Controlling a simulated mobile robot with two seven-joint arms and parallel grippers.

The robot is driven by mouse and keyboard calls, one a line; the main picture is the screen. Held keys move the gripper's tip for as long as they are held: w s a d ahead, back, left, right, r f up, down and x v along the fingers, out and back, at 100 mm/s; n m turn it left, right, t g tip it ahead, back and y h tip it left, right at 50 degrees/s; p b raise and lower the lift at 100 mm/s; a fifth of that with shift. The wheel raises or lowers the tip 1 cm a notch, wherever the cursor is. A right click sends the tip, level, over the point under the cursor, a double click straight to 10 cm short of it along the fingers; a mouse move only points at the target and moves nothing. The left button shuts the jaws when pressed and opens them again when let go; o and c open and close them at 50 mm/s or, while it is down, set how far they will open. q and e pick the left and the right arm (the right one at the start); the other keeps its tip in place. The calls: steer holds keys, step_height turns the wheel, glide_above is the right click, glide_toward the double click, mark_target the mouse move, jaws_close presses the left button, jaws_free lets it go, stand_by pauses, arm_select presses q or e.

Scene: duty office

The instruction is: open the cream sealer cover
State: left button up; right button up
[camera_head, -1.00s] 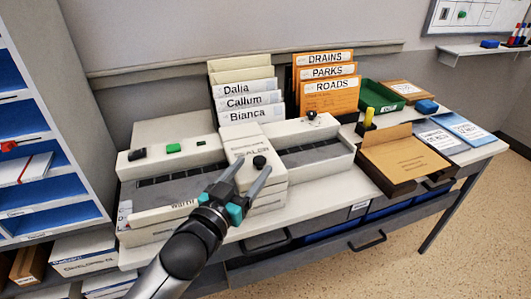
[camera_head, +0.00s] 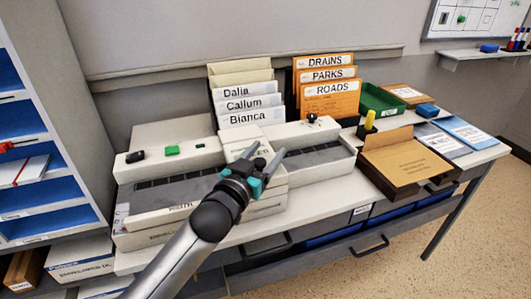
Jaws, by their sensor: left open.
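The cream sealer cover (camera_head: 238,146) sits in the middle of the desk, between two longer cream sections. It looks shut, and its lettering is mostly hidden by my gripper. My left gripper (camera_head: 268,150) is open over the cover's front part, its two grey fingers pointing away and up in the picture. The cover's dark knob (camera_head: 260,163) shows only partly, between the fingers. I cannot tell whether the fingers touch it. My right gripper is not in view.
A cream section with a green button (camera_head: 172,150) lies left of the cover. Labelled white folders (camera_head: 248,104) and orange folders (camera_head: 328,88) stand behind.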

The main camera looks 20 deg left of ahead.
arm_select(q)
jaws_close()
stand_by(0.3)
stand_by(1.0)
